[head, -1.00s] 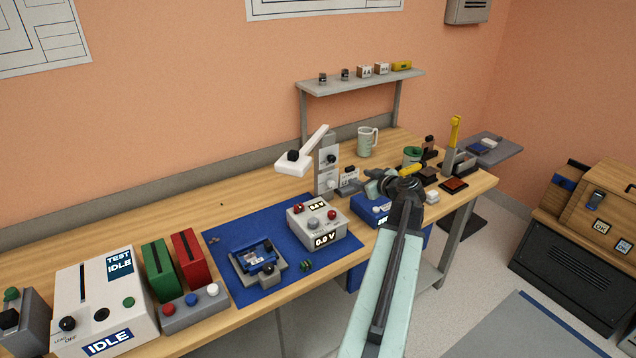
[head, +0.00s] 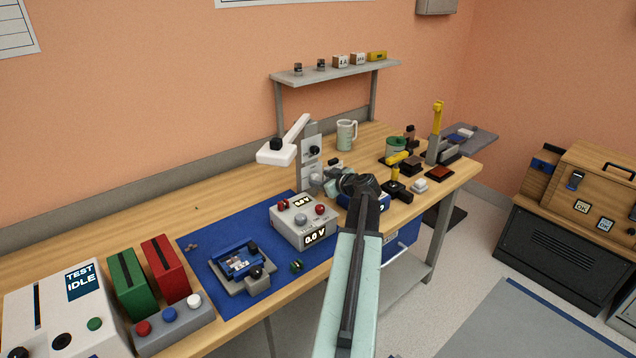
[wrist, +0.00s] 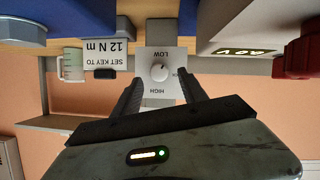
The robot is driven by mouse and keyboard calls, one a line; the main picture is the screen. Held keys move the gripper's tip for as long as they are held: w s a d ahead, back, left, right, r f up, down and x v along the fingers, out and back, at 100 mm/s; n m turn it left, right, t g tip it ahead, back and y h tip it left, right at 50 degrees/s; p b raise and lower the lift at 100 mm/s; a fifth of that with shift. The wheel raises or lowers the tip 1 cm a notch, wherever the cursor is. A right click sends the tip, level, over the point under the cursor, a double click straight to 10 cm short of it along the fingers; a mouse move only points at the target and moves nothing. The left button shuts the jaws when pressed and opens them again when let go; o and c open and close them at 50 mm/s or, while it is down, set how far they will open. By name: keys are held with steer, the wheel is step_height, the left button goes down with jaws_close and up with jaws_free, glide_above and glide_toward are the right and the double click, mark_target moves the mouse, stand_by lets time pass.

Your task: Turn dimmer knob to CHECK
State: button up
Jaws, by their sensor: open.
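The dimmer knob (wrist: 159,72) is a pale round knob on a light panel (wrist: 172,55) in the wrist view, which shows the scene upside down. LOW is printed above the knob and HIGH below it. A third label at the right is partly hidden by a finger. I cannot tell clearly where the pointer aims. My gripper (wrist: 160,90) is open, with one finger on either side of the knob in the picture and no visible contact. In the head view my gripper (head: 326,183) is at the foot of the grey lamp post (head: 309,152).
A power supply (head: 303,222) with red knobs stands left of my gripper, and its red knob (wrist: 297,58) shows at the wrist view's right. A 12 N m sign (wrist: 107,53) and a blue box (wrist: 22,30) are at the wrist view's left. A white lamp arm (head: 283,150) overhangs the bench.

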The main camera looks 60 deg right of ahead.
mark_target(317, 178)
steer(key=x, duration=0.3)
steer(key=shift+b, duration=0.3)
jaws_close()
